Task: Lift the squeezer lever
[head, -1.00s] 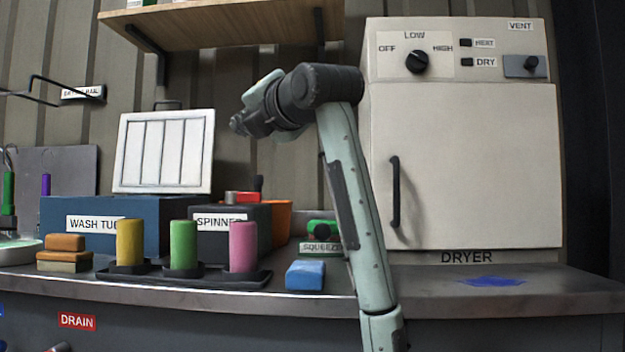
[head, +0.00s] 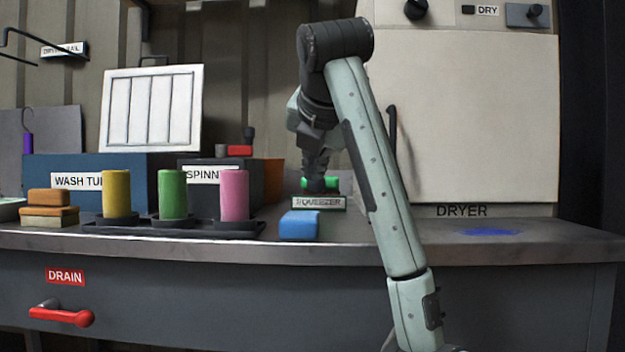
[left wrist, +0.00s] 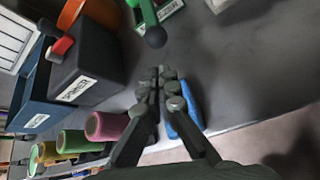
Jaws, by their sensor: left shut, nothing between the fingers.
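The squeezer (head: 331,185) is a small green device with a white label, at the back of the counter, partly hidden behind my gripper. In the left wrist view its green lever (left wrist: 148,14) ends in a dark ball knob (left wrist: 155,37). My left gripper (head: 319,184) points down in front of the squeezer in the head view. In the left wrist view the gripper (left wrist: 163,74) is shut and empty, its fingertips apart from the knob in the picture. My right gripper is in neither view.
A blue block (head: 299,225) lies at the counter front. To its left stand pink (head: 234,195), green (head: 172,194) and yellow (head: 116,194) cylinders on a dark tray. The spinner (left wrist: 88,62) is left of the squeezer. The dryer (head: 480,110) stands right.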

